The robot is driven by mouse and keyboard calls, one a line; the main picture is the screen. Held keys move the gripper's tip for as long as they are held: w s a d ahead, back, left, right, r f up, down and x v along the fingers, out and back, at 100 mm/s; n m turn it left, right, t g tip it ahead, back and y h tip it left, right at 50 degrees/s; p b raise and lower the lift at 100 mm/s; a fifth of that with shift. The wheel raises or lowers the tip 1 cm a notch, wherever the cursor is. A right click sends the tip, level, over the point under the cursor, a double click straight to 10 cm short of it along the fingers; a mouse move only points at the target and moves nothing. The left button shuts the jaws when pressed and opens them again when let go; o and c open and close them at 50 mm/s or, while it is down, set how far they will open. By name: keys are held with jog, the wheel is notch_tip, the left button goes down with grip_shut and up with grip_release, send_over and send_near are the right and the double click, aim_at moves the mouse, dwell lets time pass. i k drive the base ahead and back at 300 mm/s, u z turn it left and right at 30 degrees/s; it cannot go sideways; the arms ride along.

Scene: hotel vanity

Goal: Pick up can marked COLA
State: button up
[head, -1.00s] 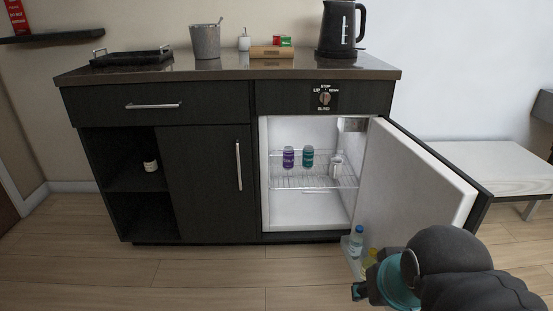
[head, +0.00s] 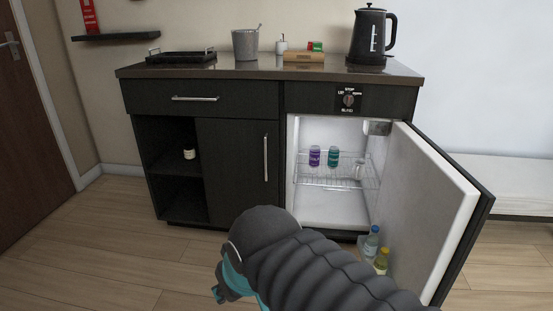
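Two cans stand side by side on the wire shelf inside the open mini fridge in the head view: a purple can (head: 314,156) on the left and a teal can (head: 333,157) on the right. Both carry pale lettering too small to read, so I cannot tell which is marked COLA. My gripper (head: 219,293) is low in front of the cabinet, well short of the fridge and to its left. It is mostly hidden behind my arm's wrist, and its opening cannot be made out.
The fridge door (head: 435,205) stands open to the right, with a blue-capped bottle (head: 371,243) and a yellow bottle (head: 381,262) in its rack. A clear item (head: 358,170) is right of the cans. A kettle (head: 372,36) stands on the counter (head: 210,71).

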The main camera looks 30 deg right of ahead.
aim_at(315, 150)
jog(key=u, duration=0.05)
jog(key=i, duration=1.55)
jog(key=z, duration=3.1)
